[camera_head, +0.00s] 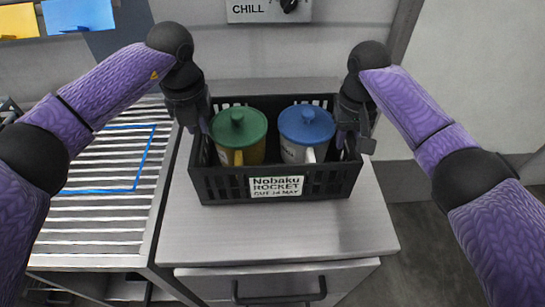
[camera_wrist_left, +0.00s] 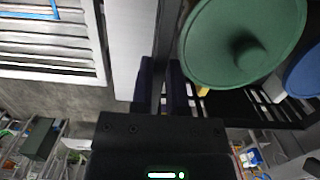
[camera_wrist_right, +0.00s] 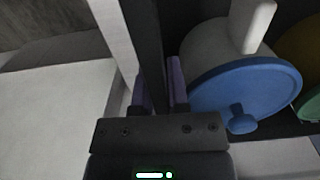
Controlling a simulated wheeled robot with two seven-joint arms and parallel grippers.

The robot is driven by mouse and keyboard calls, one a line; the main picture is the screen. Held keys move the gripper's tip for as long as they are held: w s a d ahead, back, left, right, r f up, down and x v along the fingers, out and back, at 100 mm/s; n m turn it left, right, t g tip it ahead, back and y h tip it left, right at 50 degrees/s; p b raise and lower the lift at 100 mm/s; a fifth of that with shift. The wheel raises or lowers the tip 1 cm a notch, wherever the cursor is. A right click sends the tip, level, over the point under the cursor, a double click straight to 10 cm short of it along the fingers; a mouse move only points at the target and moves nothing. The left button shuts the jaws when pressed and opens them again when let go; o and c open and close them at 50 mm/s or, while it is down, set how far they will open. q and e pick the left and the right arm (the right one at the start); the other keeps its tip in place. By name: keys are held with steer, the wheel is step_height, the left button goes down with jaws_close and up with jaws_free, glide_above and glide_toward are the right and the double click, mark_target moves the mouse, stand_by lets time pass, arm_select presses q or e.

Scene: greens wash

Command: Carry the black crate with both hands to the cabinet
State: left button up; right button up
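The black crate (camera_head: 216,187) sits on the grey cabinet top, with a white label on its front reading "Nobaku ROCKET". Inside stand a green-lidded container (camera_head: 238,125) on the left and a blue-lidded container (camera_head: 306,124) on the right. My left gripper (camera_head: 203,122) is at the crate's left wall, its fingers either side of the rim in the left wrist view (camera_wrist_left: 161,85). My right gripper (camera_head: 350,133) is at the right wall, its fingers closed around that rim in the right wrist view (camera_wrist_right: 160,85). The fingertips are partly hidden by the walls.
The cabinet top (camera_head: 280,232) is clear in front of the crate, above a drawer with a dark handle (camera_head: 280,293). A slatted rack (camera_head: 110,210) with a blue outline (camera_head: 137,186) adjoins on the left. A "CHILL" panel (camera_head: 268,10) is on the wall behind.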

arm_select(q)
steer(key=o, duration=0.4)
steer(key=shift+r, duration=0.15)
arm_select(e)
steer(key=o, duration=0.4)
steer(key=shift+r, duration=0.15)
